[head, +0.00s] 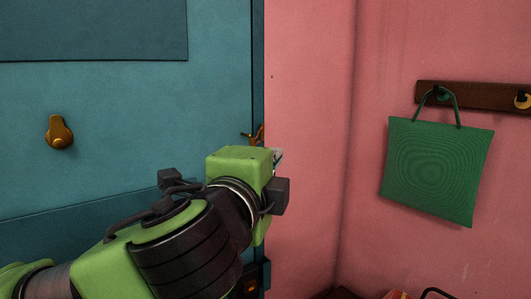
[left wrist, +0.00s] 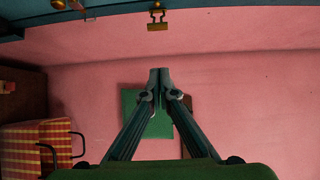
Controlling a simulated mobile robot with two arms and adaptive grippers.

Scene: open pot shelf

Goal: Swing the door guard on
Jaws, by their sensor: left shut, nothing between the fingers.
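The door guard (head: 254,135) is a small brass piece at the right edge of the teal door (head: 130,95), just above my left wrist, which may hide its lower part. In the left wrist view a brass fitting (left wrist: 157,20) with a U-shaped outline hangs at the teal edge, beyond the fingertips and apart from them; it looks like part of the guard. Whether the guard is swung over cannot be told. My left gripper (left wrist: 160,76) is shut and empty. In the head view its fingers are mostly hidden behind the green wrist. My right gripper is not in view.
A brass turn knob (head: 60,132) sits on the door to the left. A green bag (head: 437,170) hangs from a dark hook rail (head: 470,96) on the pink wall. A checked bag (left wrist: 35,148) stands low at left in the left wrist view.

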